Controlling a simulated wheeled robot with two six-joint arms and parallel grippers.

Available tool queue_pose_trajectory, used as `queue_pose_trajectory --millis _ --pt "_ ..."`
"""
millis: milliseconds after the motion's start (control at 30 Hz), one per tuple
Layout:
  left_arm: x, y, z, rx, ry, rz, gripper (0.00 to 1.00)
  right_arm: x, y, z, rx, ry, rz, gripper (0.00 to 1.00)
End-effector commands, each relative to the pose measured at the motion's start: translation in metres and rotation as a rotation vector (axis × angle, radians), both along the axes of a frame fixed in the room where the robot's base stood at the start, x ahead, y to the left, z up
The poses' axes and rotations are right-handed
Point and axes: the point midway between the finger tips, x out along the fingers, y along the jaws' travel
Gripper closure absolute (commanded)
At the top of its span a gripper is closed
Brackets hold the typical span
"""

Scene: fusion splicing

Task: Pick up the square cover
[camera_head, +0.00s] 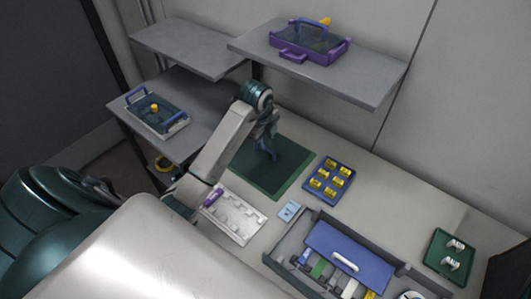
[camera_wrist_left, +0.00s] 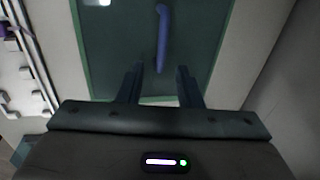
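A dark teal square panel with a green border (camera_head: 283,182) lies flat on the light worktop. A blue bar-like handle (camera_wrist_left: 162,35) stands out over it in the left wrist view. I cannot tell whether the dark panel is the cover itself or a mat under a clear cover. My left gripper (camera_head: 266,142) is over the panel, pointing down, and hides part of it. In the left wrist view its two fingers (camera_wrist_left: 161,78) are apart with nothing between them, and the handle lies ahead of the tips. My right gripper is not in view.
A white tray (camera_head: 243,213) with a purple piece is nearer to me. A blue tray (camera_head: 345,177) with several yellow pieces is right.

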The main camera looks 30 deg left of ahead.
Motion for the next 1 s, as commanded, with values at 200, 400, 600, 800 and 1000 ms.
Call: queue_pose_trajectory --millis 200,400,600,800,1000 --pt "0.004 0.0 -0.019 -0.001 0.0 -0.001 0.68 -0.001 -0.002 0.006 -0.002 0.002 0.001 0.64" --pt "0.01 0.0 -0.04 -0.002 0.002 0.0 0.68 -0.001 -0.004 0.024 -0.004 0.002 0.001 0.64" --pt "0.015 0.001 -0.066 -0.002 -0.001 -0.001 0.68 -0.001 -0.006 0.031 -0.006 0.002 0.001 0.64" --pt "0.016 0.001 -0.071 -0.001 -0.003 -0.003 0.68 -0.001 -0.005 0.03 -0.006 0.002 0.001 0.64" --pt "0.016 0.001 -0.07 -0.001 -0.003 -0.003 0.93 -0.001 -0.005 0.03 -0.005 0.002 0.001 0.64"
